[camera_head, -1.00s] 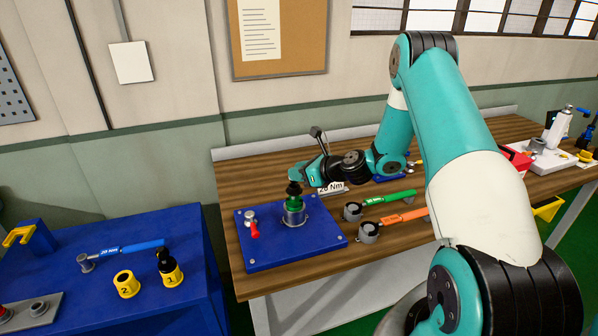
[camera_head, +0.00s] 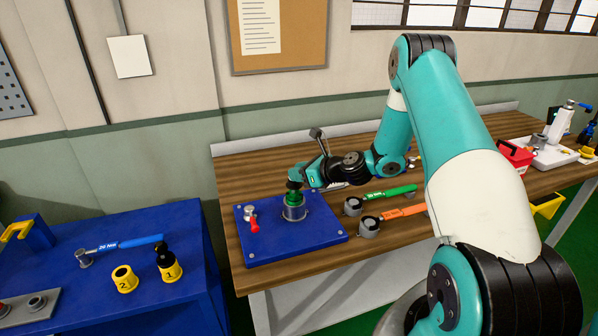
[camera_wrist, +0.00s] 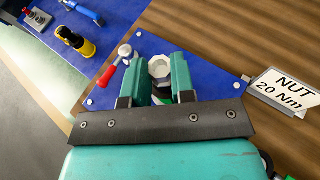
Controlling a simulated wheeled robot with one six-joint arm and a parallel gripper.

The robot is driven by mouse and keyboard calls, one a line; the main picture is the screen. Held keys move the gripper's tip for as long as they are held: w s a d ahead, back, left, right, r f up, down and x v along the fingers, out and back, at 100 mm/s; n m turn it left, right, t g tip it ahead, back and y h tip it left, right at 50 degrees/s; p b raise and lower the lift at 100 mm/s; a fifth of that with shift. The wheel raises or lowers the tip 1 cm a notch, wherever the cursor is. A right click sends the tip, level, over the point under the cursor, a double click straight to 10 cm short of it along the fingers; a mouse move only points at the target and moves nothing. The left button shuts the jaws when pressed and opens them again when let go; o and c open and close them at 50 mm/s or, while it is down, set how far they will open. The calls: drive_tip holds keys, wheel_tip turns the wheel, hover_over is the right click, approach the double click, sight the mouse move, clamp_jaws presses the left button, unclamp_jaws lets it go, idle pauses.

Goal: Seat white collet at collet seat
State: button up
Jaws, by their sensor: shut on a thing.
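My gripper (camera_head: 293,193) is over the grey cylindrical seat (camera_head: 294,214) on the blue plate (camera_head: 262,253). In the wrist view a pale, many-sided piece, seemingly the white collet (camera_wrist: 158,67), shows between the two green fingers, which are shut on it. In the head view my fingers hide the collet. I cannot tell how deep it sits in the seat or whether it touches the bottom.
A red-handled clamp (camera_head: 252,222) stands left of the seat on the plate. A green wrench (camera_head: 388,194) and an orange wrench (camera_head: 402,212) lie to the right. A "NUT 20 Nm" sign (camera_wrist: 285,90) stands beside the plate. A blue cart (camera_head: 140,305) is at the left.

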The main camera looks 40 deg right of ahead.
drive_tip(key=o, duration=1)
drive_tip(key=b+v, duration=0.4)
drive_tip(key=v, duration=1.3)
drive_tip(key=shift+s+d+r+b, duration=0.1)
drive_tip(key=shift+s+d+b, duration=0.05)
drive_tip(key=shift+b, duration=0.2)
